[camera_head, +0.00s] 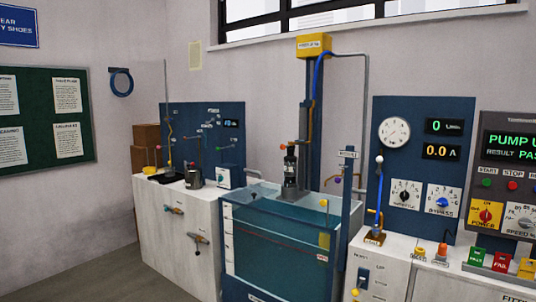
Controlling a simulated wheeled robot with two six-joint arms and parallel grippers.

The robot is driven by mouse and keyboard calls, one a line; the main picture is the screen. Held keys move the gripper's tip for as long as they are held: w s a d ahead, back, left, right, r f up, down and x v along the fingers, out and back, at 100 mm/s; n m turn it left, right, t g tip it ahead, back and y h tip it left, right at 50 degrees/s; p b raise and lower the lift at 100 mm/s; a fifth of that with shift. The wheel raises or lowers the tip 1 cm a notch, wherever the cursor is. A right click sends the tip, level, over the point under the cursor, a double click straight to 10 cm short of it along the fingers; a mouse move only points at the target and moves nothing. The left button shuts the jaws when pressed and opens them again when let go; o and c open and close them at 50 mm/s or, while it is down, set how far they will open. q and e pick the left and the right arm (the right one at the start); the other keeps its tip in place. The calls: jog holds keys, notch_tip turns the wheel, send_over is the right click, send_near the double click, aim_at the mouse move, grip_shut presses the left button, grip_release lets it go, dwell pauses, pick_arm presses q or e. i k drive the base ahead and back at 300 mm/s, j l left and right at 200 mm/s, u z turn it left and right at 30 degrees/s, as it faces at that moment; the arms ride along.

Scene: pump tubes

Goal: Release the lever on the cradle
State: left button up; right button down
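A dark cylindrical pump (290,168) stands upright over the water tank, below the yellow hoist head (313,45). A small lever with an orange knob (284,147) shows beside the pump's top. A blue upright lever (379,190) with a pale knob stands on a small brown base (374,239) at the tank's right. I cannot read the labels well enough to tell which part is the cradle or which lever belongs to it. Neither of my grippers is in view.
A glass-sided water tank (272,262) fills the middle. A pale bench (165,225) with a metal pot (194,178) stands left of it. At right are a blue gauge panel (421,170) and a grey control panel (504,185). Grey floor (105,280) is free at lower left.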

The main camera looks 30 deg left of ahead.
aim_at(291, 145)
jog(key=i+j+u, duration=0.25)
jog(key=i+j, duration=0.35)
jog(key=j, duration=0.3)
jog(key=i+j+u, duration=0.25)
jog(key=i+j, duration=0.4)
jog(key=i+j+u, duration=0.25)
jog(key=i+j, duration=0.5)
jog(key=i+j+u, duration=0.2)
jog(key=i+j, duration=0.3)
jog(key=i, duration=0.25)
